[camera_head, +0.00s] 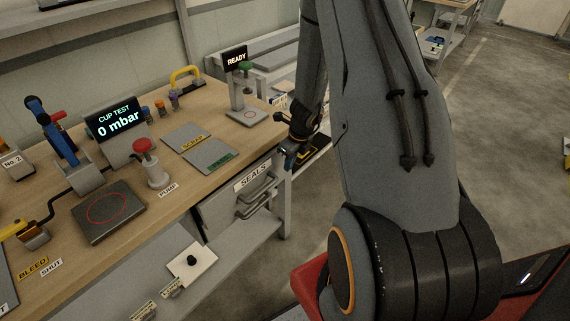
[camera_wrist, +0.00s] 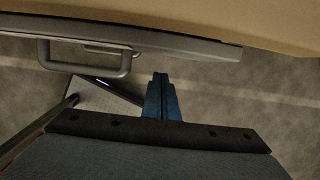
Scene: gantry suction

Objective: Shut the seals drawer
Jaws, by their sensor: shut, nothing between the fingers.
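The seals drawer (camera_head: 222,212) is a grey drawer below the wooden bench top, under a SEALS label (camera_head: 252,177). Its bar handle (camera_head: 258,202) sticks out from the front. In the wrist view, the drawer front (camera_wrist: 190,47) runs along the top of the picture, and the handle (camera_wrist: 85,70) is at the left. The front seems to stand a little out from the bench edge; how far is unclear. My gripper (camera_head: 287,158) is at the bench's right corner, right of the handle. Its blue fingers (camera_wrist: 160,78) are shut and empty, apart from the drawer and handle.
The wooden bench top (camera_head: 215,102) carries a READY stand (camera_head: 243,95), a red-knobbed pump (camera_head: 153,165), a CUP TEST display (camera_head: 115,120) and grey plates. A bench leg (camera_head: 285,210) stands right of the drawer. A lower shelf (camera_head: 225,250) lies below. Floor to the right is open.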

